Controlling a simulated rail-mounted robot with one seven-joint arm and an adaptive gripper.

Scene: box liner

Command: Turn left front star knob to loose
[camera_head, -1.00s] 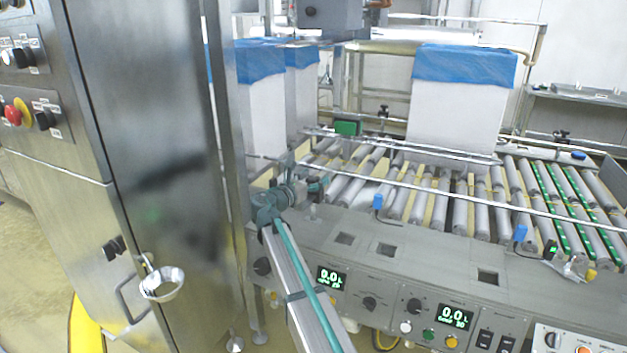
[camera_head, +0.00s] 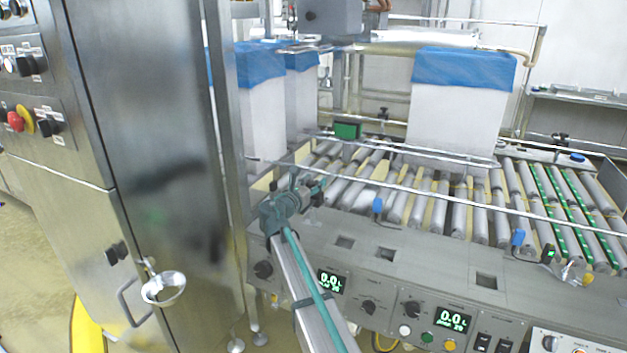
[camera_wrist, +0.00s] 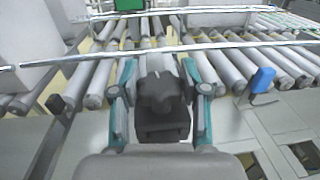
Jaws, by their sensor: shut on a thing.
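The left front star knob (camera_wrist: 160,92) is dark and lobed, and sits on a dark block in the middle of the wrist view. My gripper (camera_wrist: 160,82) has its teal-edged fingers on both sides of the knob and is shut on it. In the head view my gripper (camera_head: 312,188) is at the front left of the roller conveyor, by the front guide rail. The knob is too small and too covered by my gripper to make out clearly there. Its turn angle or tightness cannot be read.
A thin metal guide rail (camera_head: 420,194) runs just beyond my gripper. A blue sensor (camera_wrist: 262,80) stands to the right. White boxes with blue liners (camera_head: 462,110) stand on the rollers. A steel cabinet (camera_head: 150,150) rises at left.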

